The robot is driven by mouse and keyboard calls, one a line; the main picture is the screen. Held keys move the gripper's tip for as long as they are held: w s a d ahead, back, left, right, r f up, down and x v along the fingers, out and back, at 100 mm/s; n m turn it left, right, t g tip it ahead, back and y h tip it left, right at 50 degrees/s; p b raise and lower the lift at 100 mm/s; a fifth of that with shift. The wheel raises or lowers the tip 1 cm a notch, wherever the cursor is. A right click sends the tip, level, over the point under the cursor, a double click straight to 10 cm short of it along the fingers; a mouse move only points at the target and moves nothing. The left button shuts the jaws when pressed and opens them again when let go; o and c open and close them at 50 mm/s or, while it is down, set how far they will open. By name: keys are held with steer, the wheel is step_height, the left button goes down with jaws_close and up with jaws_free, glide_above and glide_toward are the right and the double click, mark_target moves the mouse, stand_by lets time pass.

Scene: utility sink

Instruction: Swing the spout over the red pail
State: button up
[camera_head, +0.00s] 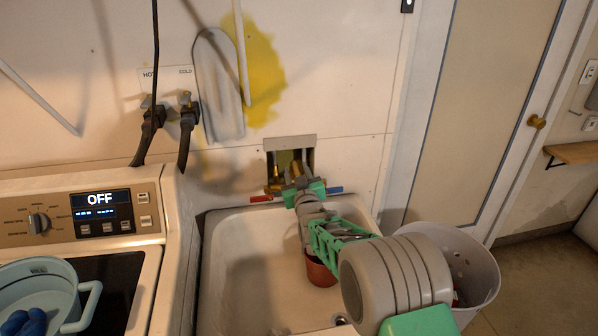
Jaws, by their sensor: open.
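A red pail (319,274) stands in the sink basin, below my arm, which hides part of its upper side. The brass faucet (296,168) sits at a recessed wall box behind the sink, and the spout itself is largely hidden behind my gripper. My gripper (303,184), with green and grey parts, is open and reaches to the front of the faucet. Whether its fingers are around the spout or touching it cannot be told from this view.
The white sink (230,275) has a red handle (261,199) and a blue handle (336,189) at its back. A washer (75,215) stands close on the left, with a teal pot (45,275) on top. A white bin (481,262) stands right of the sink, partly behind my arm.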

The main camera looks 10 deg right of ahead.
steer(key=shift+c, duration=0.2)
jaws_close()
stand_by(1.1)
